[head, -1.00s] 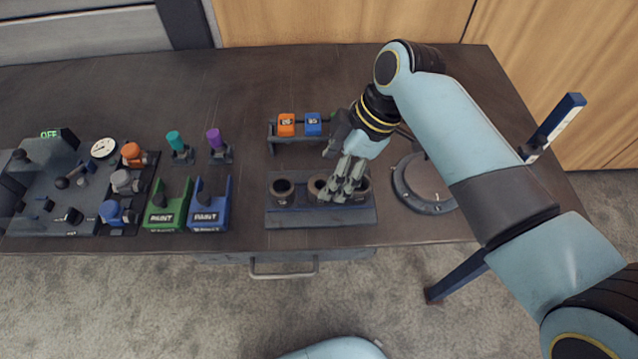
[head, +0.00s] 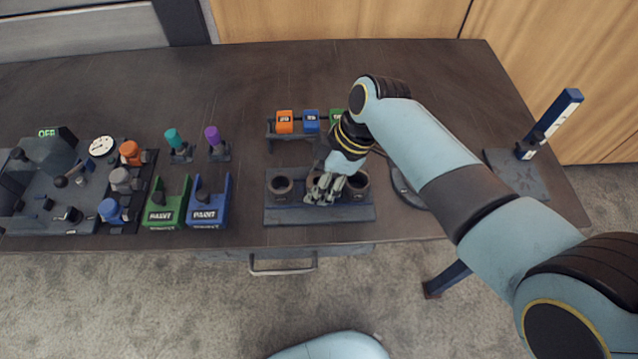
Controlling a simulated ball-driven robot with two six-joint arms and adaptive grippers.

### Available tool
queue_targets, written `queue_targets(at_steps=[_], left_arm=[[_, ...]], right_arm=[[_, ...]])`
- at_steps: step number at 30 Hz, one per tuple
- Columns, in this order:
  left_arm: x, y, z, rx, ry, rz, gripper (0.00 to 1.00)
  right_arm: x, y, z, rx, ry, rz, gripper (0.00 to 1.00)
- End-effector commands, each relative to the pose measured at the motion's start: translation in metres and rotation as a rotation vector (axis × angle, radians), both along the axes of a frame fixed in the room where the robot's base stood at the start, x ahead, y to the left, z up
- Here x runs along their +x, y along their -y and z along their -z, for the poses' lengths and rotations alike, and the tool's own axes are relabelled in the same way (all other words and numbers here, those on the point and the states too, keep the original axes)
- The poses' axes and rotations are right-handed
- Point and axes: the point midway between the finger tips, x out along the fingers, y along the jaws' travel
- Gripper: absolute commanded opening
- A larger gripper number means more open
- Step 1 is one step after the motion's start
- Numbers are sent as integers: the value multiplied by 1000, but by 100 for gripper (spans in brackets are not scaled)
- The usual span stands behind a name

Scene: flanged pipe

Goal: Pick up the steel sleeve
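Several small ring-shaped sleeves stand in a dark rack (head: 320,215) near the table's front edge. The left sleeve (head: 281,186) and the right sleeve (head: 357,183) show their open tops. The middle sleeve is mostly hidden behind my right gripper (head: 324,194). I cannot tell by looks which sleeve is the steel one. My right gripper points down over the middle sleeve, its fingers at or just above it. Whether they touch it or are closed on it cannot be seen. My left gripper is not in view.
Behind the rack is a stand with an orange block (head: 284,121), a blue block (head: 311,121) and a green block (head: 336,117). Left are a green holder (head: 166,214) and a blue holder (head: 208,213). A round flange (head: 404,190) and a blue upright post (head: 553,121) are right.

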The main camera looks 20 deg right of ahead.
Motion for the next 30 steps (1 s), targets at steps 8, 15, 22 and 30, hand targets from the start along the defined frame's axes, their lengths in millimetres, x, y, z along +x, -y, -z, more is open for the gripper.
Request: queue_targets(at_steps=[8,15,22,30], left_arm=[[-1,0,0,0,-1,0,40],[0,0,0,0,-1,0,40],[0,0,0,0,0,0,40],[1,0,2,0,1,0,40]], right_arm=[[0,0,0,0,0,0,6],[1,0,-1,1,1,0,0],[1,0,-5,0,2,1,0],[-3,2,-45,0,3,1,0]])
